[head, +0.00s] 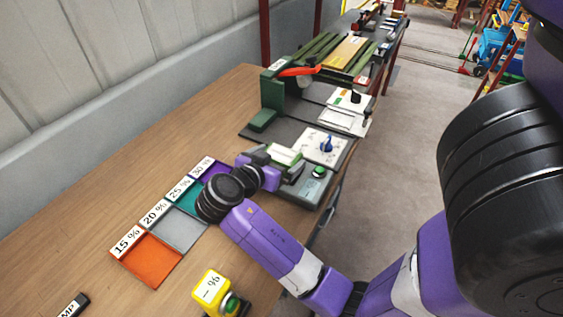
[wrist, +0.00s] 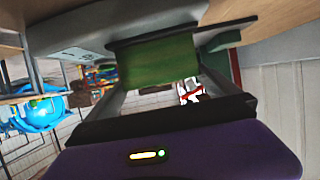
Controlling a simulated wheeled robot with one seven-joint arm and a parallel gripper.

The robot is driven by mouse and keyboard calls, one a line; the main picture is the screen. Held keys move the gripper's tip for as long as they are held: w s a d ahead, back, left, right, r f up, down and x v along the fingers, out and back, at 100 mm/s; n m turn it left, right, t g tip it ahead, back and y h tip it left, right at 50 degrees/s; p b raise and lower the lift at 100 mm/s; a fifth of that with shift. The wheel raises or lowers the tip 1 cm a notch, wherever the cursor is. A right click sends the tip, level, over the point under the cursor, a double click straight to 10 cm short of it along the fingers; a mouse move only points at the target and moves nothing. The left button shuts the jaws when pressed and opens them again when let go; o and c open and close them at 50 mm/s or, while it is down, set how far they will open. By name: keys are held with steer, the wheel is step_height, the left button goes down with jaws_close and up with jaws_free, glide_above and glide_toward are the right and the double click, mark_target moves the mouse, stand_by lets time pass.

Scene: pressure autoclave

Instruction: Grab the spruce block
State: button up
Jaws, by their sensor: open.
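A block with a pale top and green side (head: 284,155) is at my gripper (head: 276,166) in the head view. It appears to be the spruce block, though I see no label on it. In the wrist view a green block face (wrist: 155,62) shows between the two dark fingers of my gripper (wrist: 160,80). The fingers are open on either side of it. I cannot tell whether either finger touches it. My wrist hides part of the area around the block in the head view.
Labelled trays lie to the left: orange (head: 148,260), grey (head: 179,230), teal (head: 182,199) and purple (head: 214,172). A yellow device (head: 212,288) stands in front. A green-button box (head: 318,171) is right of my gripper. A green press with an orange lever (head: 298,71) stands behind.

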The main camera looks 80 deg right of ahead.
mark_target(287, 151)
steer(key=x, duration=0.5)
steer(key=shift+w+r, duration=0.1)
steer(key=c, duration=1.3)
steer(key=shift+r, duration=0.1)
